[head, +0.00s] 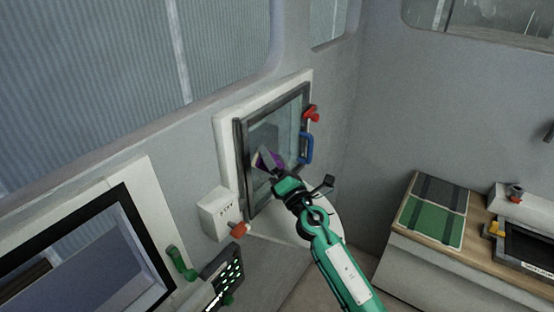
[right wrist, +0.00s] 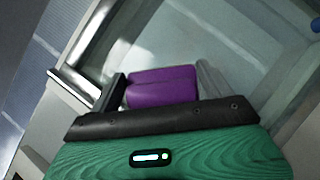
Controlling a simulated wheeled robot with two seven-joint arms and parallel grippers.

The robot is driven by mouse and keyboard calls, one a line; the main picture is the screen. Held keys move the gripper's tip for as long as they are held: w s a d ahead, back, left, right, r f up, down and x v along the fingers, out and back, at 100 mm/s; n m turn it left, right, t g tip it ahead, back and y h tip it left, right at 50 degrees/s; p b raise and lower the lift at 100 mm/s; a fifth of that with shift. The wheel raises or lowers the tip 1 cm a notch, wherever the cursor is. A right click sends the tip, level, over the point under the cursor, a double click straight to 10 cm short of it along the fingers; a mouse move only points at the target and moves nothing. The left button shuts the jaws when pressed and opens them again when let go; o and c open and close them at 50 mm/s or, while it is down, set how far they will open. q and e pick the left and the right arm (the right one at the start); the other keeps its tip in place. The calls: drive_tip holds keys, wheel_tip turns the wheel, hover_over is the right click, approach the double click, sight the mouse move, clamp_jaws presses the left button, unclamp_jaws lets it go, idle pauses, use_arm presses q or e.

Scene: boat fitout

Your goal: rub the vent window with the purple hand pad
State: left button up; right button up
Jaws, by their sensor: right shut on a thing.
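The vent window (head: 289,122) is a glass pane in a dark frame on a white surround on the wall. It has a blue handle (head: 306,149) and a red knob (head: 312,114) on its right side. My right gripper (head: 268,163) is in front of the lower left part of the pane. It is shut on the purple hand pad (right wrist: 162,86), which shows between the two fingers in the right wrist view. The pad is at or close to the glass; I cannot tell if it touches. My left gripper is not in view.
A white box (head: 217,213) with an orange-red knob (head: 239,230) is on the wall below left of the window. A dark-framed screen (head: 85,262) is at lower left. A counter with a green and grey mat (head: 432,222) stands at right.

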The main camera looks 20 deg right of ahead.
drive_tip(key=shift+a+r, duration=0.15)
drive_tip(key=shift+w+d+r+b, duration=0.15)
drive_tip(key=shift+w+d+b, duration=0.3)
drive_tip(key=shift+d+b, duration=0.15)
drive_tip(key=shift+w+d, duration=0.7)
drive_tip(key=shift+d, duration=0.25)
drive_tip(key=shift+w+d+b, duration=0.3)
drive_tip(key=shift+d+b, duration=0.05)
drive_tip(key=shift+b, duration=0.05)
drive_tip(key=shift+w+d+b, duration=0.45)
drive_tip(key=shift+w+d, duration=0.4)
drive_tip(key=shift+d, duration=0.3)
drive_tip(key=shift+w+d+f+b, duration=0.2)
drive_tip(key=shift+w+d+b, duration=0.65)
drive_tip(key=shift+w+d, duration=0.3)
drive_tip(key=shift+w+d+r, duration=0.1)
drive_tip(key=shift+d, duration=0.3)
